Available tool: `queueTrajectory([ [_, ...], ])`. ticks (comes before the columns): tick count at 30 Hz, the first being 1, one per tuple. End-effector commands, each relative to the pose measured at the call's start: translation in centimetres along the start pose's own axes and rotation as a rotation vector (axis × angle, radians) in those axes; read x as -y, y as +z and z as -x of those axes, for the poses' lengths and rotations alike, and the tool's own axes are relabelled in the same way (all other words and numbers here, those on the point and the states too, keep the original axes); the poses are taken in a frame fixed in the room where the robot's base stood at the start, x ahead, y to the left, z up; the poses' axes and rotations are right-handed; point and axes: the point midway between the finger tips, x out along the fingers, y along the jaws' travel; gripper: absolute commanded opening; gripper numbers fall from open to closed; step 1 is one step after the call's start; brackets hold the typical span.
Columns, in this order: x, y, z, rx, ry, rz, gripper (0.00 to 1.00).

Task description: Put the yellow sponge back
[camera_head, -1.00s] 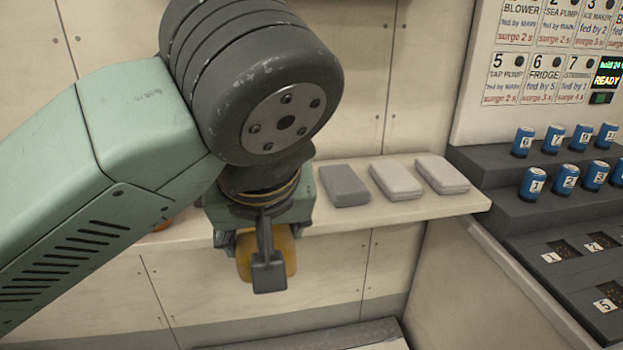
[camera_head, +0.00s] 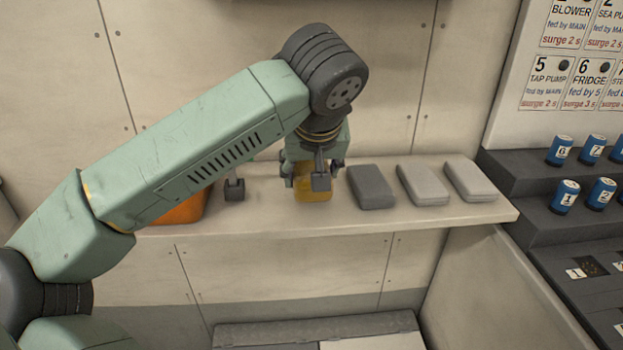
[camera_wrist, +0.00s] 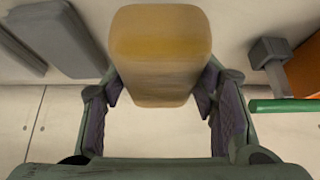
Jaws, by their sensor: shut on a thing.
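The yellow sponge (camera_head: 313,191) is between the fingers of my gripper (camera_head: 317,183) in the head view, at the shelf (camera_head: 430,222), left of a dark grey block. In the wrist view the sponge (camera_wrist: 160,52) is upright between the two fingers of my gripper (camera_wrist: 161,105), which are shut on its sides. The fingers and wrist partly hide the sponge in the head view. I cannot tell whether its underside touches the shelf.
Right of the sponge lie a dark grey block (camera_head: 371,187) and two light grey blocks (camera_head: 422,184) (camera_head: 470,180). To the left are a small dark object (camera_head: 234,190) and an orange thing (camera_head: 180,211), partly behind my arm. Blue numbered cylinders (camera_head: 566,196) stand on dark steps at the right.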

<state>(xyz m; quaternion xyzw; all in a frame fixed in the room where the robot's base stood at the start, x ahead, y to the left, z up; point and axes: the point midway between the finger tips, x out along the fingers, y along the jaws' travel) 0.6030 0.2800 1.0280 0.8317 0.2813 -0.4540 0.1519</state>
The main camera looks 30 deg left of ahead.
Motion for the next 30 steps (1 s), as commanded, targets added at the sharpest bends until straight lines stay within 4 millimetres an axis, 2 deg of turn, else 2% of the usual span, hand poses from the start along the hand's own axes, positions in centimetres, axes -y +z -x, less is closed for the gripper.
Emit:
queueTrajectory([
  [10,0.0,1.9,-2.9,0.003,0.002,0.000,0.31],
  [22,0.0,2.2,-3.5,0.001,0.000,0.000,0.31],
  [23,0.0,2.1,-3.4,0.001,0.000,0.000,0.55],
  [30,0.0,2.1,-3.3,0.001,0.000,0.000,0.71],
])
